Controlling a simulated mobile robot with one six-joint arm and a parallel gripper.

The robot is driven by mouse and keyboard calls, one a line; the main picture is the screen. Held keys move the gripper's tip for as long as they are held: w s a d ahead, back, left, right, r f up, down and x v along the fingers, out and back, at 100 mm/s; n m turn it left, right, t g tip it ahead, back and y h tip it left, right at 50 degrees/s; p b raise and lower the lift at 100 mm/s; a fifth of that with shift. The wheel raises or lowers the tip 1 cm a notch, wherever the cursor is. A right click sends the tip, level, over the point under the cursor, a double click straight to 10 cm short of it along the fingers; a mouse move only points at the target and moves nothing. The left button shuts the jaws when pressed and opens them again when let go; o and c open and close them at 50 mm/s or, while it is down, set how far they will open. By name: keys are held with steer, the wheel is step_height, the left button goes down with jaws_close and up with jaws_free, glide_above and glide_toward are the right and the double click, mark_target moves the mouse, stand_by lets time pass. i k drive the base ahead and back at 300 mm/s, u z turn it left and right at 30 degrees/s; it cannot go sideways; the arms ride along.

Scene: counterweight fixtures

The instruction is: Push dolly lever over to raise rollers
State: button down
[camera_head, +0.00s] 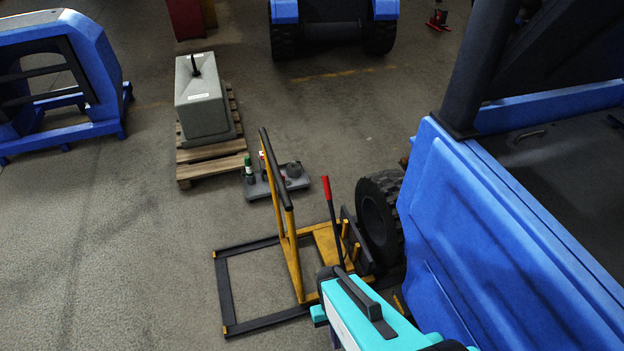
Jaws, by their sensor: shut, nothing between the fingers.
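The wheel dolly is a yellow and black steel frame; its black floor frame (223,290) lies flat on the floor, and its yellow upright (294,262) carries a long black-topped handle bar. The dolly lever (333,225) is a thin dark rod with a red grip (326,188), standing nearly upright with a slight lean left, beside the black tyre (377,218) of the blue vehicle. My teal and white arm covers the lever's foot and part of the dolly. The rollers cannot be made out. My gripper's fingers are not visible.
The blue vehicle (490,250) fills the right side. A small grey tray (310,186) with bottles stands behind the dolly. A grey counterweight block (202,98) sits on a wooden pallet (213,165). A blue frame (95,75) stands far left. The floor at left is clear.

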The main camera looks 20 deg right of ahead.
mark_target(329, 194)
steer(key=u, duration=1)
steer(key=i, duration=0.5)
steer(key=z, duration=0.1)
steer(key=k, duration=0.6)
steer(key=z, duration=0.15)
steer(key=i, duration=0.6)
steer(key=u, duration=0.05)
